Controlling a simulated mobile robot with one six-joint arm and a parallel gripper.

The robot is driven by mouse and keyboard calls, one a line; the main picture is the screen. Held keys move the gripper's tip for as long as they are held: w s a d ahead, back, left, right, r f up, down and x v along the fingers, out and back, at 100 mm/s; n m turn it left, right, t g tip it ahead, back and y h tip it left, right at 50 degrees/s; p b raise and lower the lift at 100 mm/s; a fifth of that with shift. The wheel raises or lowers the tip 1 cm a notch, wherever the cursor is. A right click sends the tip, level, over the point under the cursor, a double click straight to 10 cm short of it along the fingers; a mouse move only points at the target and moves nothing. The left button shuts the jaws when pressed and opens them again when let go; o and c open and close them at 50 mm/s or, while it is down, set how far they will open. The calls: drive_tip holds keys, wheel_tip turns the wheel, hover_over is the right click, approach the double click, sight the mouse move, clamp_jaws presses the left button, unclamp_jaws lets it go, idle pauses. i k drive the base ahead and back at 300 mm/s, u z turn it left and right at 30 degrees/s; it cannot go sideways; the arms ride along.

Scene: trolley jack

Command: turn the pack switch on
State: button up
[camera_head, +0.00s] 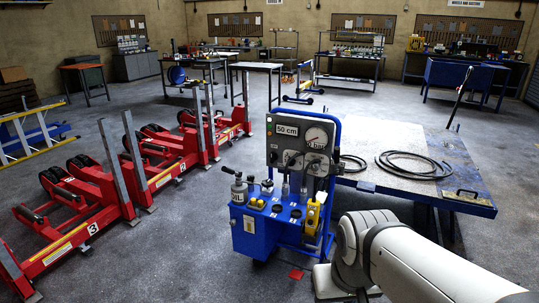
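The blue hydraulic pack (248,243) stands upright on the floor near the middle of the view. Its grey upright panel (273,155) carries a "50 cm" sign, a round pressure gauge (317,137) and several small black levers or knobs. A yellow box-like part (313,215) is on the pack's right side, and small yellow knobs (257,203) sit on its top at the left. Which of these parts is the switch, and its position, is too small to tell. My white arm reaches in from the lower right, close to the pack. My gripper is not in view.
Red jacks (85,215) with grey posts fill the left floor. A blue-edged table (420,180) with coiled black hoses (413,165) stands right behind the pack. A small red piece (296,274) lies on the floor in front. Open floor lies between jacks and pack.

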sight(274, 156)
drive_tip(key=z, duration=0.9)
drive_tip(key=i, duration=2.1)
drive_tip(key=u, duration=1.25)
